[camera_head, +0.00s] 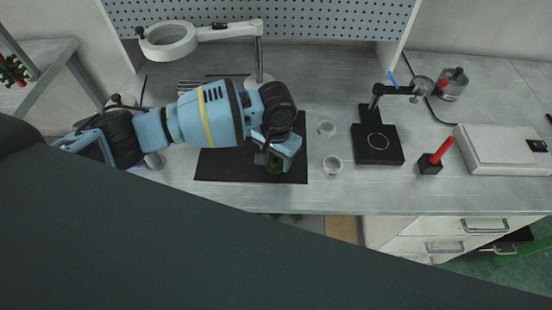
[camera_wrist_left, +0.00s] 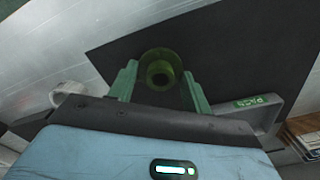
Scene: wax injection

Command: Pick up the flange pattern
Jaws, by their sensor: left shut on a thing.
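The flange pattern (camera_wrist_left: 160,70) is a green, round, translucent piece with a dark hole in its middle. In the left wrist view it sits between the two green fingers of my left gripper (camera_wrist_left: 160,82), which is shut on it. In the head view my left gripper (camera_head: 275,157) is over the black mat (camera_head: 225,165), and a bit of the green flange pattern (camera_head: 277,167) shows beneath it. The gripper hides much of it there. I cannot tell whether it touches the mat. My right gripper is not in view.
Further right are a black stand (camera_head: 377,150), a red-handled tool in a black block (camera_head: 430,168) and a white flat device (camera_head: 500,147). A magnifier lamp (camera_head: 168,41) stands behind my left arm.

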